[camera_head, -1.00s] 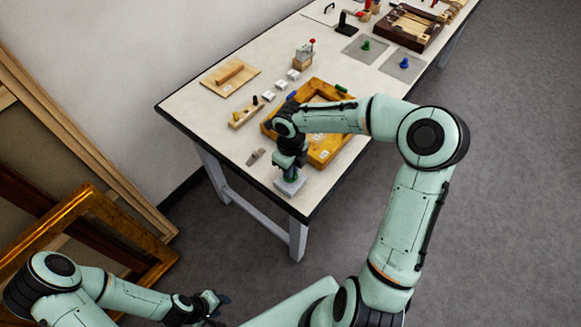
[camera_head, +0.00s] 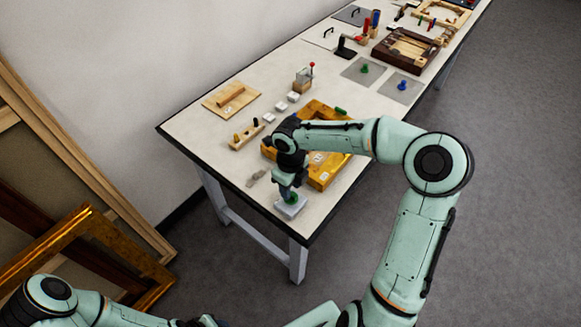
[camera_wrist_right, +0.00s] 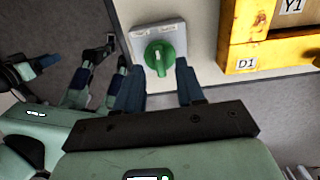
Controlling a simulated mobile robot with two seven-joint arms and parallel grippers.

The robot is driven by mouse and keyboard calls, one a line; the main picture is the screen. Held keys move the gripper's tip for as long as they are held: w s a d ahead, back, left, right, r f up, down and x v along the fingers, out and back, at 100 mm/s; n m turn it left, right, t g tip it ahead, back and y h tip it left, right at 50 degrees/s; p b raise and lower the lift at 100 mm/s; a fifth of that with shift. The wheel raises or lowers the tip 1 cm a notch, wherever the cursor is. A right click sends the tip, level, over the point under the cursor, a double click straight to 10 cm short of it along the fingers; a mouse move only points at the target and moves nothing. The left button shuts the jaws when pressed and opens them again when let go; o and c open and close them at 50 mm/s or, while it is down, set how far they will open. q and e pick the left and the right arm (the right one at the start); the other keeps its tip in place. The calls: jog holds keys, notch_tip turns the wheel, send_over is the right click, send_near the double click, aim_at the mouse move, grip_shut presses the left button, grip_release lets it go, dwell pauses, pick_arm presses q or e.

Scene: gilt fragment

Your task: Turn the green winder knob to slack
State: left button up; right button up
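The green winder knob (camera_head: 292,199) sits on a light grey block (camera_head: 291,211) at the near corner of the table. In the right wrist view the knob (camera_wrist_right: 160,57) has a raised grip bar that runs roughly up and down the picture. My right gripper (camera_head: 288,190) is over the knob, pointing down. In the wrist view its two blue fingers (camera_wrist_right: 159,76) stand apart, one on each side of the knob's near part; I see no clear contact. My left gripper (camera_head: 205,321) is at the bottom edge of the head view, mostly cut off.
A golden frame (camera_head: 344,168) with labels lies close beside the block, partly behind my right forearm. A wooden holder with pegs (camera_head: 247,136) and small white blocks lie further back. The table's edge is close to the block. Gilt frames (camera_head: 78,222) lean at left.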

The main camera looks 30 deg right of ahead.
notch_tip(320, 180, up, 11)
jog(key=shift+r, duration=0.15)
dwell(0.7)
